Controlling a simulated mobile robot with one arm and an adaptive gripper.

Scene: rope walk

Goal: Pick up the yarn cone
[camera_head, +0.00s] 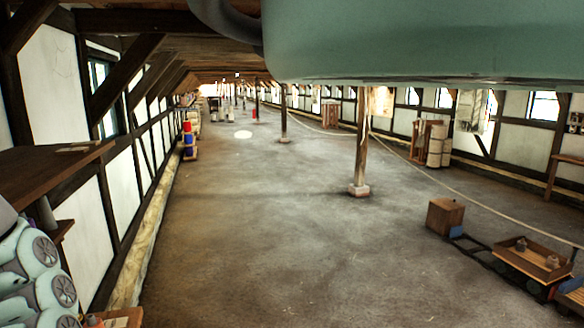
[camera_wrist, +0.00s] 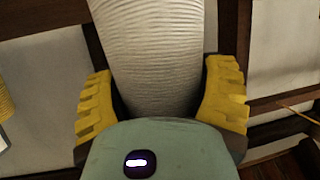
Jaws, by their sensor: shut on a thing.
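The yarn cone (camera_wrist: 155,45) is off-white with fine wound ridges and fills the upper middle of the wrist view. My gripper (camera_wrist: 162,85) has its yellow ridged fingers on both sides of the cone and is shut on it. The cone's top runs out of the wrist view, and its lower end is hidden behind the teal gripper body. I cannot make out the cone or the gripper in the head view.
A brown wooden shelf (camera_head: 45,170) stands along the left wall, close to my arm. A post (camera_head: 361,145) stands mid-floor. A low cart with a wooden tray (camera_head: 530,262) and a wooden box (camera_head: 445,216) are at right. The central floor is clear.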

